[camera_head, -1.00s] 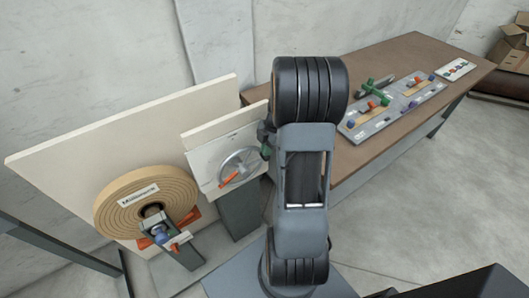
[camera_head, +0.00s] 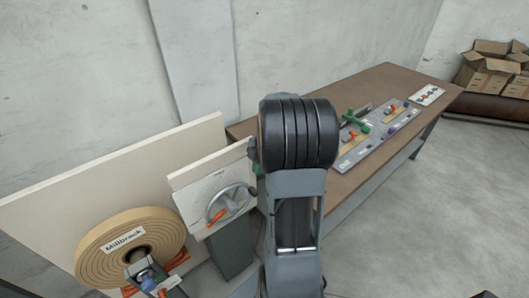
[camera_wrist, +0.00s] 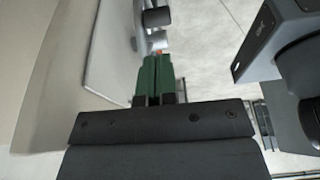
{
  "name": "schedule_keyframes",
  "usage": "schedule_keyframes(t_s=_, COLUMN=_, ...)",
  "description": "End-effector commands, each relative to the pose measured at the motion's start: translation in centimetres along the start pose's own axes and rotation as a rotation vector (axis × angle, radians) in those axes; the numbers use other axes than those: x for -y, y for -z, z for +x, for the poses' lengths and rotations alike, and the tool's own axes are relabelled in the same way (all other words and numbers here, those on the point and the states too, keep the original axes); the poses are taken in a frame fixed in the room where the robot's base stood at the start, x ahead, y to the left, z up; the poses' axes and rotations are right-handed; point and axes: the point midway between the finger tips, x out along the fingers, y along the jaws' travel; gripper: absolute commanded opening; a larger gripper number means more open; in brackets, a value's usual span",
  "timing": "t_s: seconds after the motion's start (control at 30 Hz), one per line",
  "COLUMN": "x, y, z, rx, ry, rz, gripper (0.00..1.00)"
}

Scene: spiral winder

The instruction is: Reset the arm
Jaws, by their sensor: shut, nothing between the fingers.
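My arm stands upright in the middle of the head view, its dark ribbed joint in front of the workbench. My gripper (camera_wrist: 157,62) shows in the wrist view as two green fingers pressed together, with nothing between them. In the head view the gripper is mostly hidden behind the arm.
A large tan roll (camera_head: 98,262) labelled Millbrook sits before a cream board (camera_head: 60,195) at left. A brown workbench (camera_head: 385,82) at right carries a grey tray (camera_head: 352,163) with small coloured parts. Cardboard boxes (camera_head: 490,75) stand at the back right. Floor at right is clear.

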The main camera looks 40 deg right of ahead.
Motion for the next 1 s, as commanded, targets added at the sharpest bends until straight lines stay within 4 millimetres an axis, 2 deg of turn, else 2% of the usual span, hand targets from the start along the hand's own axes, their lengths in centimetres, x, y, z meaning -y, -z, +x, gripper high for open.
schedule_keyframes(t_s=0.1, x=0.0, y=-0.5, z=-2.2, rx=0.003, ry=-0.004, rz=0.001, gripper=0.00)
schedule_keyframes(t_s=0.3, x=0.0, y=-0.8, z=-4.8, rx=0.001, ry=-0.002, rz=0.001, gripper=0.00)
schedule_keyframes(t_s=0.5, x=0.0, y=-1.0, z=-6.0, rx=0.001, ry=-0.001, rz=0.000, gripper=0.00)
schedule_keyframes(t_s=0.73, x=0.0, y=-1.0, z=-6.2, rx=0.001, ry=-0.001, rz=0.019, gripper=0.00)
schedule_keyframes(t_s=0.87, x=-0.2, y=-1.2, z=-6.1, rx=0.014, ry=-0.013, rz=0.213, gripper=0.00)
schedule_keyframes(t_s=1.0, x=0.5, y=-1.7, z=-4.7, rx=0.041, ry=-0.017, rz=0.598, gripper=0.00)
